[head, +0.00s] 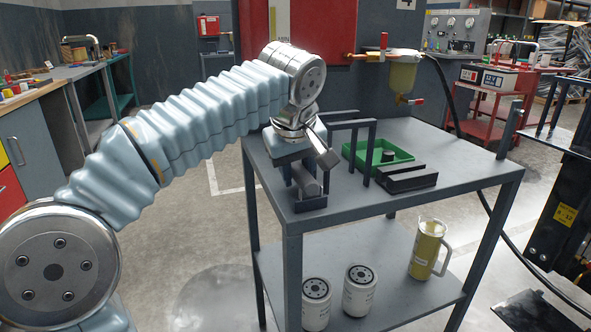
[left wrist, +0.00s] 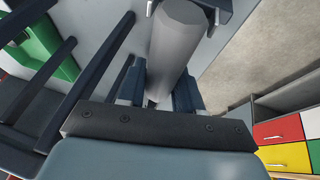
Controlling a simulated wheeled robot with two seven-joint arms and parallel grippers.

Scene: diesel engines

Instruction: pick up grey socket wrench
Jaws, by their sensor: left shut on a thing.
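The grey socket wrench shows in the left wrist view as a thick, smooth grey cylinder (left wrist: 178,40) between the fingers. In the head view a grey rounded part of it (head: 307,181) shows low at the gripper, by the near left corner of the grey metal cart's top (head: 420,150). My left gripper (head: 308,192) points down there and is shut on the wrench. Its dark fingers (left wrist: 160,92) lie on both sides of the cylinder. The gripper and arm hide much of the wrench in the head view. My right gripper is not in view.
Dark upright frames (head: 368,150) stand close right of the gripper. The lower shelf holds two white filters (head: 359,291) and a yellow jug (head: 427,250). The cart top's right side is clear.

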